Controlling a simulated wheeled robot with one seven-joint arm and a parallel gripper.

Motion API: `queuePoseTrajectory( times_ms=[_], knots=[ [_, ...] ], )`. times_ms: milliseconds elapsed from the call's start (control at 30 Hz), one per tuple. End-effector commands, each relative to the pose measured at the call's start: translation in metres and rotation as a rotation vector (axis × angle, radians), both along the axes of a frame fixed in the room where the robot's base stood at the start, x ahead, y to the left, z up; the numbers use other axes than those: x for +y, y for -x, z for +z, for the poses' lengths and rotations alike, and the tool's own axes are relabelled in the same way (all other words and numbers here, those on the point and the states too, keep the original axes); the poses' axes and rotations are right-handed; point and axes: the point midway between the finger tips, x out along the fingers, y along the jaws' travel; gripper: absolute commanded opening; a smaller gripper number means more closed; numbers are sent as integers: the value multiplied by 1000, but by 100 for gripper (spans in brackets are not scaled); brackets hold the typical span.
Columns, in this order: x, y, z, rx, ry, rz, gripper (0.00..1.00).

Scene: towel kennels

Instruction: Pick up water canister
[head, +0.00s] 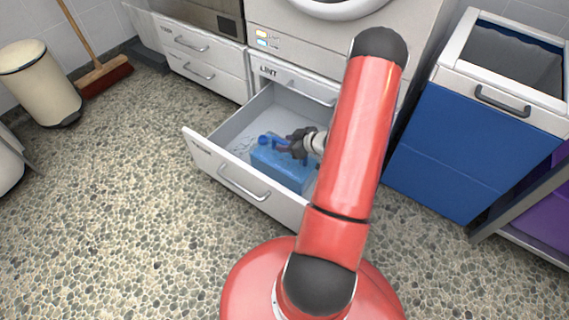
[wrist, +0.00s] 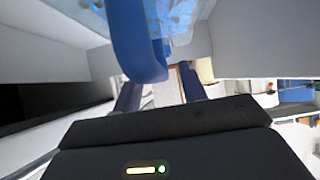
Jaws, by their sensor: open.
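The water canister (head: 280,168) is a translucent blue box-like container with a darker blue cap. It lies inside the open white drawer (head: 272,208) below the machine. Its blue handle (wrist: 140,45) is large at the top middle of the wrist view, with the blue body behind it. My gripper (head: 288,147) reaches into the drawer and is over the canister's upper side, near the cap. In the wrist view its two dark fingers (wrist: 160,95) are apart, below and either side of the handle's lower end. I cannot tell whether they touch it.
A blue hamper (head: 440,150) with a white rim stands to the right of the drawer. A cream bin (head: 40,85) and a broom (head: 104,75) stand at the far left. The pebbled floor (head: 110,220) left of the drawer is clear.

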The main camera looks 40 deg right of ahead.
Motion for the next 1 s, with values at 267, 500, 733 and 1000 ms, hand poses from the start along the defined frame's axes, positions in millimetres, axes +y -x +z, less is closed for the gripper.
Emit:
queuePoseTrajectory(
  times_ms=[267, 500, 733, 1000],
  knots=[
    [4, -12, -10, 1, -1, -2, 42],
    [4, -12, -9, 1, -1, -2, 18],
    [4, -12, -9, 1, -1, -2, 0],
    [4, -12, -9, 1, -1, -2, 0]
  ],
)
